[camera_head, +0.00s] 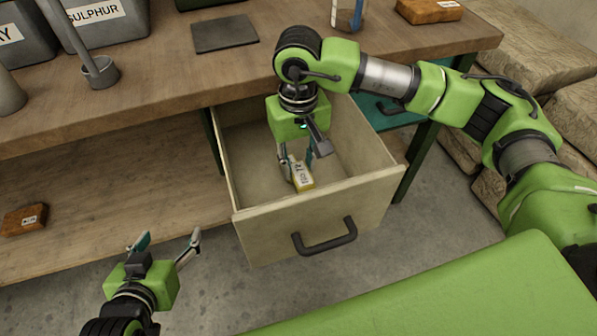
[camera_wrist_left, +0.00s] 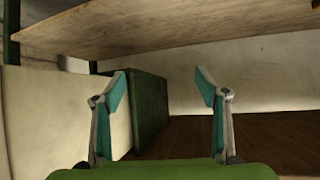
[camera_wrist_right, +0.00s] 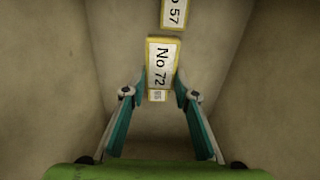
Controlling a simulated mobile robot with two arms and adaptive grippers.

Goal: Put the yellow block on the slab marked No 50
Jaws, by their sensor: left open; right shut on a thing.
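A yellow block (camera_head: 302,175) with a white label is inside the open drawer (camera_head: 250,185). In the right wrist view the block (camera_wrist_right: 162,65) reads No 72. My right gripper (camera_head: 297,160) reaches down into the drawer and is shut on this block; its fingertips (camera_wrist_right: 160,85) are at the block's two sides. My left gripper (camera_head: 167,243) is open and empty, in front of the table's lower shelf, left of the drawer; it also shows in the left wrist view (camera_wrist_left: 160,90). No slab with a readable No 50 shows. A labelled orange-brown slab (camera_head: 428,11) lies on the tabletop at the back right.
Another orange-brown labelled slab (camera_head: 25,219) lies on the lower shelf (camera_head: 110,180). A dark flat plate (camera_head: 224,34) and grey bins (camera_head: 105,18) are on the table. A second yellow-edged piece marked 57 (camera_wrist_right: 174,12) lies beyond the block. The drawer walls surround my right gripper.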

